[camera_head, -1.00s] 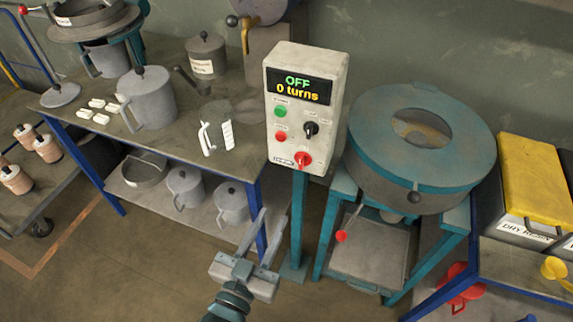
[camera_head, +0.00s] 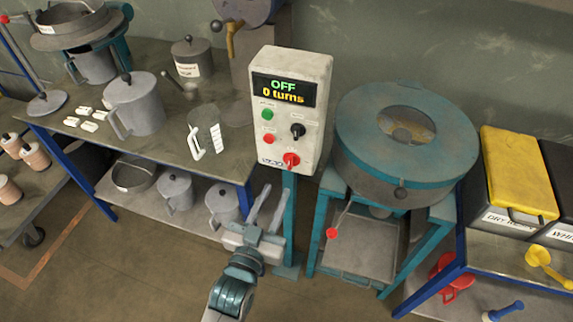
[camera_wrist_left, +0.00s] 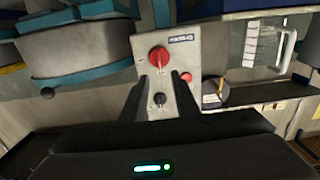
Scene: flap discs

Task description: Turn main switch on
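The control box (camera_head: 288,127) stands on a teal post, and its display (camera_head: 283,90) reads "OFF 0 turns". The red rotary main switch (camera_head: 291,160) is at the lower right of its face, below a black knob (camera_head: 298,130). A green button (camera_head: 268,115) and a red button (camera_head: 268,139) are on the left. My left gripper (camera_head: 269,208) is open and empty, below and in front of the box. In the left wrist view the red switch (camera_wrist_left: 159,58) shows just beyond the fingertips (camera_wrist_left: 161,82), apart from them. My right gripper is not seen.
A teal round mixer (camera_head: 405,145) stands right of the box, with a red-knobbed lever (camera_head: 332,234) below. A bench (camera_head: 170,150) with jugs is on the left. Bins with a yellow lid (camera_head: 520,172) are at far right.

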